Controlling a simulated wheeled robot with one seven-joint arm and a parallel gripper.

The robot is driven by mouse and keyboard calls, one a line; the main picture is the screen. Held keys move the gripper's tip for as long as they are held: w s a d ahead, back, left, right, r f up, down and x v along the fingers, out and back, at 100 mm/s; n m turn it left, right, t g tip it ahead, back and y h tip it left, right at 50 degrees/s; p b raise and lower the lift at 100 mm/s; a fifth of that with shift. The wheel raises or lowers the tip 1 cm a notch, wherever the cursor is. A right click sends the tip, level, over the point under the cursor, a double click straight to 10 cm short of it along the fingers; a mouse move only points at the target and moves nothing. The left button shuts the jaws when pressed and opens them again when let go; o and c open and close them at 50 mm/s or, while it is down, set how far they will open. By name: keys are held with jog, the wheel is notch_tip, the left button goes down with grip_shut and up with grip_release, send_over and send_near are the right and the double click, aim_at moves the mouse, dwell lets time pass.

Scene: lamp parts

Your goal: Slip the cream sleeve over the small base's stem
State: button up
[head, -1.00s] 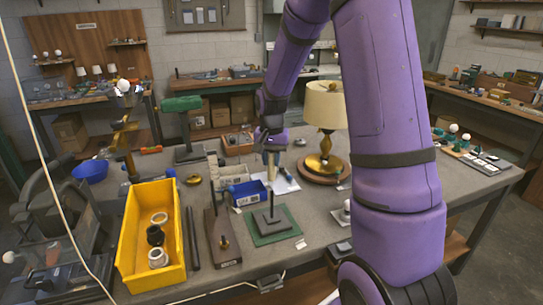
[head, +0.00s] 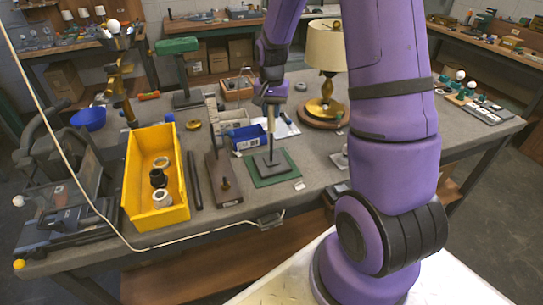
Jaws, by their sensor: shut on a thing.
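The small base (head: 262,164) is a dark, stepped square on a green mat near the middle of the bench. Its thin dark stem (head: 268,144) stands upright. My gripper (head: 271,100) is shut on the cream sleeve (head: 271,112), of which only a small part shows below the fingers. The sleeve is held upright, in line with the stem in this view. Whether its lower end is around the stem's tip or just above it, I cannot tell at this size.
A yellow bin (head: 184,207) with several rings stands to the left. A wooden block with a short peg (head: 224,185) and a dark bar (head: 194,180) lie beside it. A blue bin (head: 248,138) is behind the base. A brass lamp (head: 326,105) stands at the back right.

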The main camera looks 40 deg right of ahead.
aim_at(271, 132)
jog(key=shift+f, duration=0.15)
jog(key=shift+f, duration=1.85)
jog(key=shift+f, duration=2)
jog(key=shift+f, duration=0.1)
jog(key=shift+f, duration=1.35)
jog(key=shift+f, duration=0.75)
jog(key=o, duration=1)
